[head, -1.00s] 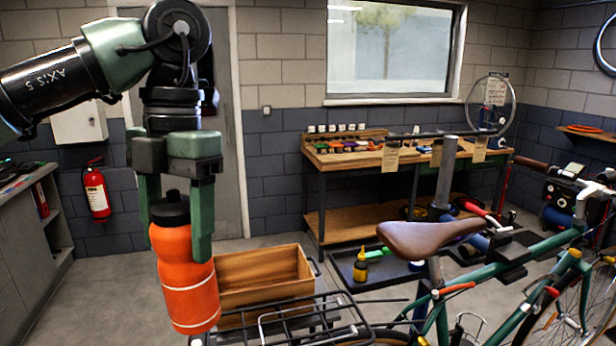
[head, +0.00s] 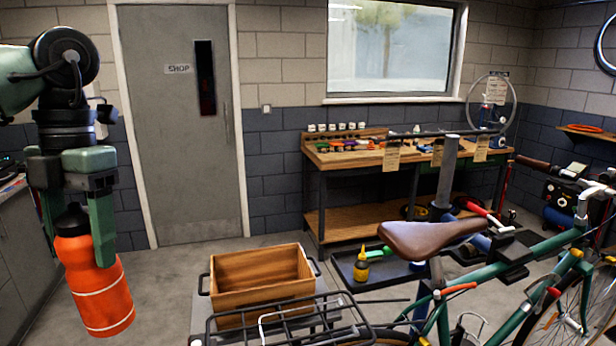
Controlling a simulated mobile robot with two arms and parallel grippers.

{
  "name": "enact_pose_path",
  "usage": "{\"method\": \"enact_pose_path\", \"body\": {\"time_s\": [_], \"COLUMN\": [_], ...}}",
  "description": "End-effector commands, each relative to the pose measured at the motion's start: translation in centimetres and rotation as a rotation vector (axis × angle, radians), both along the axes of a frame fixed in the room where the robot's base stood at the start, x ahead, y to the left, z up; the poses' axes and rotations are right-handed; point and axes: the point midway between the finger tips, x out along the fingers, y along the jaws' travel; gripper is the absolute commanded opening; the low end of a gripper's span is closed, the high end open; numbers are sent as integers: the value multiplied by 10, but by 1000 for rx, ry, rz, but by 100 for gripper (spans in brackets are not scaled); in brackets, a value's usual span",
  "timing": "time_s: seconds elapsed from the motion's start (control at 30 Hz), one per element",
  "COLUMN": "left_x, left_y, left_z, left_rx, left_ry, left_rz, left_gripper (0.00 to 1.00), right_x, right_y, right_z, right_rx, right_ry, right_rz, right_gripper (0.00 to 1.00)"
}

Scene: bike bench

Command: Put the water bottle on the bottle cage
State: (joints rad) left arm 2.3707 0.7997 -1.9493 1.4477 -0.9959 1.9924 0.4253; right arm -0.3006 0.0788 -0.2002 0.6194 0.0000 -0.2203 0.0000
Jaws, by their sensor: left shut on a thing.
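The orange water bottle (head: 97,290) with a black cap hangs at the lower left of the head view. It tilts slightly and has pale stripes. My left gripper (head: 78,242) points down and is shut on its upper part, with one finger on each side. The bottle is in the air, left of the wooden crate and well apart from the bike. The green bike (head: 500,275) stands at the right. A silver wire shape (head: 470,322) shows low by its frame; I cannot tell whether it is the bottle cage. My right gripper is out of view.
A wooden crate (head: 262,288) stands behind the bike's black rear rack (head: 285,324). A yellow bottle (head: 361,265) stands on a dark tray (head: 348,262) behind the brown saddle (head: 430,238). A workbench (head: 318,160) stands at the back wall. The floor before the door is clear.

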Motion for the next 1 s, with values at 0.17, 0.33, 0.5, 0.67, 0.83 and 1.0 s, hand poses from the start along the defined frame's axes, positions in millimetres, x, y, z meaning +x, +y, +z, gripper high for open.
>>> {"method": "enact_pose_path", "body": {"time_s": [0.17,0.33,0.5,0.67,0.83,1.0], "left_x": [3,6,7,5,-3,-16], "left_y": [-6,-12,-22,-36,-54,-75], "left_z": [-21,-44,-77,-118,-162,-199], "left_rx": [-1,-2,0,0,0,-1], "left_ry": [2,3,3,1,-2,-5], "left_rz": [-173,-390,-707,-1143,-1661,-2179], "left_gripper": [0,0,0,0,0,0], "right_x": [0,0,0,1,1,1], "right_y": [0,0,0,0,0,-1], "right_z": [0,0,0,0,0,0], "right_rx": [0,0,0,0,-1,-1], "right_ry": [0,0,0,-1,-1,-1], "right_rz": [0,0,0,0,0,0], "right_gripper": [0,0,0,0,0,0]}}
